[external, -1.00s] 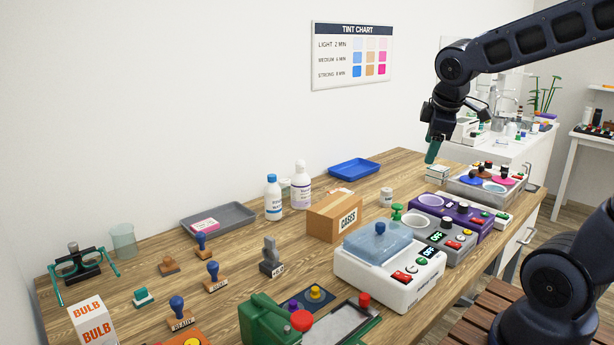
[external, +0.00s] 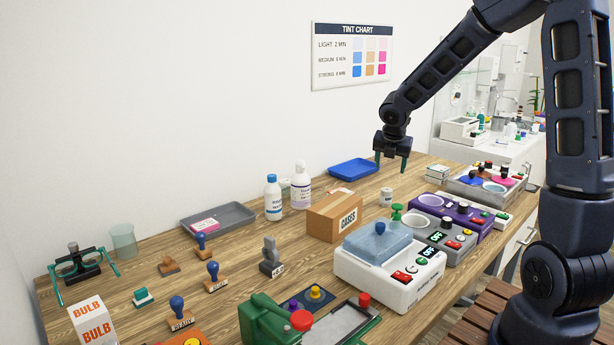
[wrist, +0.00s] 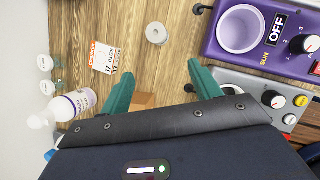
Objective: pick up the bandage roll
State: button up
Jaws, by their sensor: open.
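A purple device (wrist: 240,30) stands right of the roll, with a grey device (wrist: 245,84) beside it. A white and orange packet (wrist: 104,57) lies left of the roll. White bottles (external: 301,186), a cardboard box (external: 325,219) and a blue tray (external: 354,169) are near. Bare wood surrounds the roll.

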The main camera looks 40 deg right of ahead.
aim_at(387, 190)
jog(key=w+d+f+n, duration=0.1)
jog(key=f, duration=0.2)
jog(key=w+d+f+n, duration=0.1)
jog(key=w+d+f, duration=0.1)
jog(key=f, duration=0.1)
jog(key=w+d+f+n, duration=0.1)
jog(key=d+f, duration=0.1)
jog(key=f, duration=0.2)
jog(key=shift+w+d+f+n, duration=0.1)
jog(key=shift+w+n, duration=0.2)
jog(key=shift+s+x, duration=0.15)
jog(key=shift+x, duration=1.2)
jog(key=shift+s+x, duration=0.2)
jog(key=shift+x, duration=1.1)
jog(key=shift+d, duration=0.1)
jog(key=c, duration=1.1)
jog(key=shift+o, duration=0.2)
